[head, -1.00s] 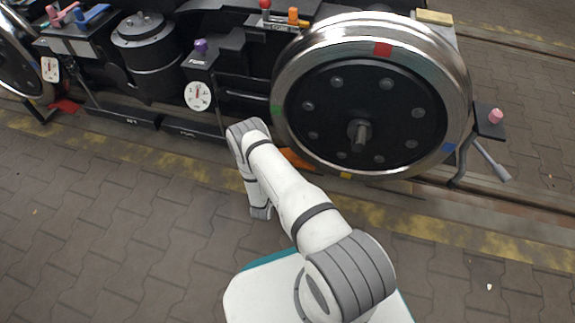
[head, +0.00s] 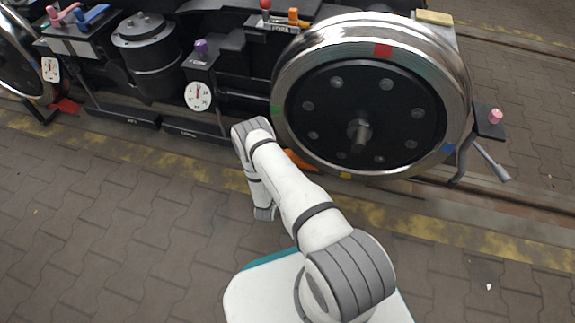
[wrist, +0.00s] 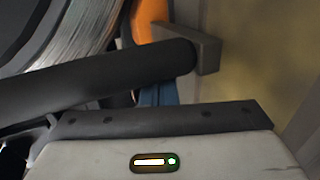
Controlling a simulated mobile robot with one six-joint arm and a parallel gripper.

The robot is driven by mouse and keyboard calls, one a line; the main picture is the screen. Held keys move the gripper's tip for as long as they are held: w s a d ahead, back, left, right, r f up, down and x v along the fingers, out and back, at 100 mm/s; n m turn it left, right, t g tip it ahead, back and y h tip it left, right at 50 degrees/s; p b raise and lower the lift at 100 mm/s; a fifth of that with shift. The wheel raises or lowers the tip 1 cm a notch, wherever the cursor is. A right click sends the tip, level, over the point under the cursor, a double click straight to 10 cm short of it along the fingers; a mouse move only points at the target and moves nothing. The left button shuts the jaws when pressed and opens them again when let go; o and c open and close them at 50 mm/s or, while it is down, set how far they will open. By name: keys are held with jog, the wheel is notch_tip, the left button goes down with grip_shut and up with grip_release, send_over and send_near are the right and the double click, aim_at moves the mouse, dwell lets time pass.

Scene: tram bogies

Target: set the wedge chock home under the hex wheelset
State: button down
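The large steel wheel (head: 330,110) stands on the rail at the right of the head view, with a black disc, several bolts and a protruding axle stub. I cannot make out a hex mark on it. The orange wedge chock (head: 300,160) lies low at its left underside, partly hidden by my arm. In the wrist view, an orange piece (wrist: 152,20) shows beyond a dark round bar (wrist: 100,80) with a grey end block (wrist: 207,51). My gripper (wrist: 160,108) is low near the wheel; its fingers are mostly hidden, with blue showing behind the bar.
Another wheel (head: 20,60) stands at the far left, with a red piece (head: 66,105) low beside it. A dial box (head: 198,96) and black frame parts fill the space between. A bracket with a lever (head: 490,160) is right of the large wheel. Paving in front is clear.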

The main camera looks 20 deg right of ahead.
jog(key=shift+s+d, duration=0.85)
jog(key=shift+d, duration=0.3)
dwell(1.2)
jog(key=shift+a, duration=0.1)
jog(key=shift+w+a+b, duration=0.4)
jog(key=shift+w+a, duration=0.25)
jog(key=shift+a, duration=0.15)
jog(key=shift+w+a+b, duration=0.35)
jog(key=shift+w+a, duration=0.25)
jog(key=shift+a, duration=0.2)
jog(key=shift+w+a, duration=0.65)
jog(key=shift+a, duration=0.25)
jog(key=p+v, duration=0.2)
jog(key=v, duration=0.1)
jog(key=r+p+v, duration=0.1)
jog(key=p+v, duration=0.1)
jog(key=v, duration=0.2)
jog(key=shift+r, duration=0.25)
jog(key=shift+s+a, duration=0.15)
jog(key=shift+s, duration=0.05)
